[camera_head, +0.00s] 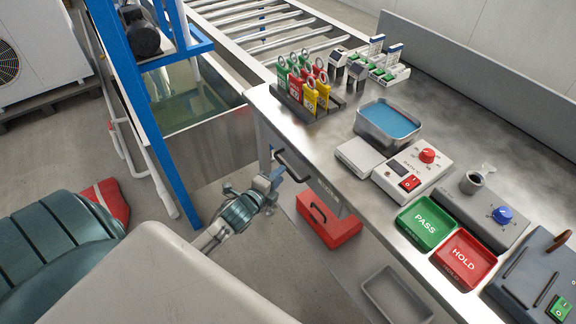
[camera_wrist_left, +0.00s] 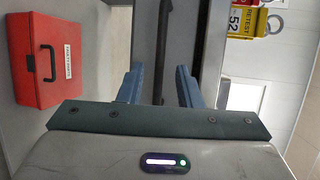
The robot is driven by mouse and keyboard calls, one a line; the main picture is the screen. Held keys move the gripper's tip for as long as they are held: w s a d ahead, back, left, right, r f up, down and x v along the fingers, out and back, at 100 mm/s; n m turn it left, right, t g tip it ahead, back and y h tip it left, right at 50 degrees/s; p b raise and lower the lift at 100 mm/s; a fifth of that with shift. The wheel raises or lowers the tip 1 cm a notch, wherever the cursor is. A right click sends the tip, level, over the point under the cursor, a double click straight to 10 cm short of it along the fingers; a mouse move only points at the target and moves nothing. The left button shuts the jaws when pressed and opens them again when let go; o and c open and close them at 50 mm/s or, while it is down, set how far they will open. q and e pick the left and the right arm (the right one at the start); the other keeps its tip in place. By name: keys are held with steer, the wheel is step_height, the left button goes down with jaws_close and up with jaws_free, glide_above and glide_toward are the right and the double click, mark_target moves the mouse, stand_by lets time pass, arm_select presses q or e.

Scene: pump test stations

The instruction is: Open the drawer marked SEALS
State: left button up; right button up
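A drawer front (camera_head: 318,192) sits under the edge of the metal workbench, with a black bar handle (camera_head: 291,167) and a small label too small to read. The drawer looks closed. My left gripper (camera_head: 271,178) is open just beside the left end of the handle. In the left wrist view, the dark handle (camera_wrist_left: 163,45) runs lengthwise ahead of the gap between the two blue fingers (camera_wrist_left: 158,88). The fingers are apart, and I cannot tell whether the bar reaches between them. My right gripper is in neither view.
A red case (camera_head: 329,222) stands below the drawer, and it also shows in the left wrist view (camera_wrist_left: 68,80). A grey tray (camera_head: 396,293) lies to its right. A blue post (camera_head: 150,110) and a water tank (camera_head: 215,135) stand left of the bench. Tags (camera_head: 305,88) hang on the bench's corner rack.

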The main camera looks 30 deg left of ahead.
arm_select(q)
steer(key=shift+w+f, duration=0.25)
steer(key=shift+w, duration=1.05)
steer(key=shift+w+f, duration=0.25)
steer(key=shift+w, duration=1)
steer(key=shift+c, duration=0.2)
jaws_close()
